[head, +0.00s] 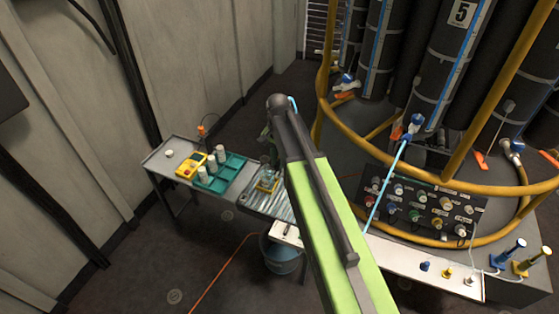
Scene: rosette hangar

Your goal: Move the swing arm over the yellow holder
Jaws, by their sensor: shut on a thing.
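My gripper (268,156) is small and dark, partly hidden behind my arm, close above and behind the yellow holder. It is shut on what appears to be the swing arm. The swing arm's outline is too small and covered to make out, and I cannot tell whether it lies over the holder.
A teal tray (222,184) with several white cylinders and a yellow box (190,166) with red buttons stand left on the bench. A blue bucket (283,255) is below. At right are a knob panel (420,208), yellow rails (470,188) and black cylinders (440,75).

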